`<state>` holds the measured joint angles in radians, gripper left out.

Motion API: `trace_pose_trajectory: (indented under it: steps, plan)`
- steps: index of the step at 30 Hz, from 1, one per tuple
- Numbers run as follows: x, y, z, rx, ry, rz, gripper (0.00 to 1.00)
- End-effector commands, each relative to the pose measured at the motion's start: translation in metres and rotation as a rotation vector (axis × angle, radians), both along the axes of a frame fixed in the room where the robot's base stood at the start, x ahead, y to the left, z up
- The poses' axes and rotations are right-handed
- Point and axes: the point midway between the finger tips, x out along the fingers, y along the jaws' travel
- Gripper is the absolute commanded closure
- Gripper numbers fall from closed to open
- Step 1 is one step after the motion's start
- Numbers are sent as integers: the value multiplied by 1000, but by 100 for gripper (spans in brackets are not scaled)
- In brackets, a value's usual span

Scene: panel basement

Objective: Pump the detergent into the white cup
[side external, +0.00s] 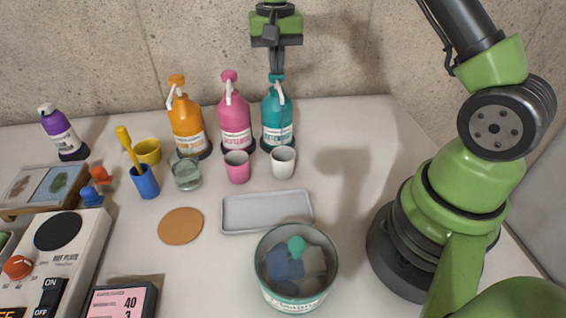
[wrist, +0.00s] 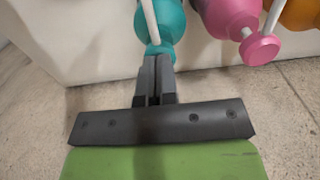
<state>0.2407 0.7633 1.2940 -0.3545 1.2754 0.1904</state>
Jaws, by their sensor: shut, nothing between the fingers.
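Three pump bottles stand in a row near the wall: an orange one (side external: 187,128), a pink one (side external: 235,122) and a teal one (side external: 277,118). The white cup (side external: 283,162) stands upright just in front of the teal bottle. My gripper (side external: 277,73) is shut and empty, pointing down with its fingertips at the top of the teal pump head (side external: 277,78). In the wrist view the shut fingertips (wrist: 158,58) lie over the teal pump head (wrist: 159,48); I cannot tell whether they touch. The cup's contents are not clear.
A pink cup (side external: 236,166) and a glass (side external: 187,173) stand left of the white cup. A grey tray (side external: 230,226) and a bin of cloths (side external: 326,292) are in front. The table right of the white cup is clear.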

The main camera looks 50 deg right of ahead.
Motion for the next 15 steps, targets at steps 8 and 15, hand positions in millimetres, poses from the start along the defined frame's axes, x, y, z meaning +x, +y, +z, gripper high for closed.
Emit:
trace_pose_trajectory:
  steps: [8,15]
  plan:
    - [0,0,-6,-1,2,2,100]
    - [0,0,0,-1,1,1,100]
